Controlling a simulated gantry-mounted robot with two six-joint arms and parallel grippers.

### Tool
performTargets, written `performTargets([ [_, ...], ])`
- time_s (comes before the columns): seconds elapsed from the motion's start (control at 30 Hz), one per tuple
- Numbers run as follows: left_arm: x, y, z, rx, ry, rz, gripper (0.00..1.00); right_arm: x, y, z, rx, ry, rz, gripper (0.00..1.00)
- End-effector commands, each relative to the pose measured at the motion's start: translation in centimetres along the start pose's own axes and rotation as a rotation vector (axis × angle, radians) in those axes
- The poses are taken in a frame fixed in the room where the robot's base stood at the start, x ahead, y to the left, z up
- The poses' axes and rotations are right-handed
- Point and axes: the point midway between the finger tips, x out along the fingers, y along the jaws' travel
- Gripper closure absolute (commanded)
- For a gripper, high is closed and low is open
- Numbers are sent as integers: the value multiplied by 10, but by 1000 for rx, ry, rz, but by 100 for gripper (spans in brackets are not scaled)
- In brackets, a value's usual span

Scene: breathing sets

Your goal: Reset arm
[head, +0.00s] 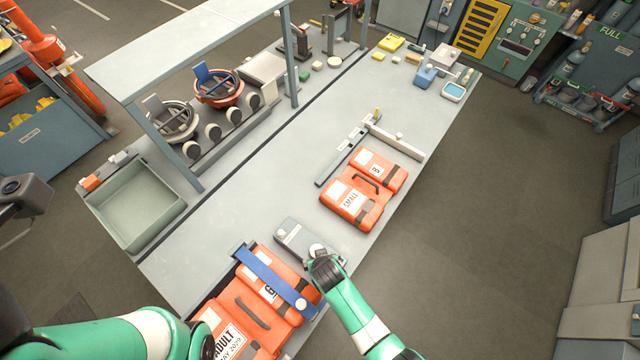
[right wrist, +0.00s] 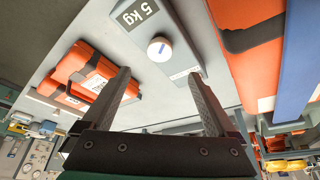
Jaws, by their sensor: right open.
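My right gripper (head: 317,256) is at the near edge of the bench, at the knob end of a grey block. In the right wrist view the gripper (right wrist: 160,76) is open, with nothing between its fingers. The grey block (head: 294,237) lies flat on the bench; in the right wrist view the block (right wrist: 170,35) reads "5 kg" and its white knob lies just beyond the fingertips. I cannot tell whether they touch. My left arm enters at the bottom left of the head view; its fingers are not visible.
An orange adult case (head: 243,317) with a blue bar (head: 262,272) across it lies left of my right gripper. An orange small case (head: 347,203) lies farther along the bench (head: 225,220). A grey tray (head: 135,200) and a shelf frame stand at the left. The mid-bench is clear.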

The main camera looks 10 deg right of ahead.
Motion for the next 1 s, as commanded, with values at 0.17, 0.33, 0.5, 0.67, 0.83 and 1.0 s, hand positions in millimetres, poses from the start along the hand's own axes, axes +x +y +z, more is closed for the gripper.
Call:
performTargets([
  [0.17, 0, 0, 0, 0, 0, 0, 53, 0, 0, 0, 1, 0, 0, 7],
  [0.33, 0, 0, 0, 0, 0, 0, 53, -4, 18, -23, 49, 25, 11, 7],
  [0.5, 0, 0, 0, 0, 0, 0, 53, -52, 37, -127, 148, 227, -21, 7],
  [0.67, 0, 0, 0, 0, 0, 0, 53, -141, 60, -237, 228, 506, -76, 7],
  [0.83, 0, 0, 0, 0, 0, 0, 53, -264, 90, -322, 261, 819, -119, 7],
  [1.0, 0, 0, 0, 0, 0, 0, 53, -406, 121, -365, 252, 1149, -140, 7],
])
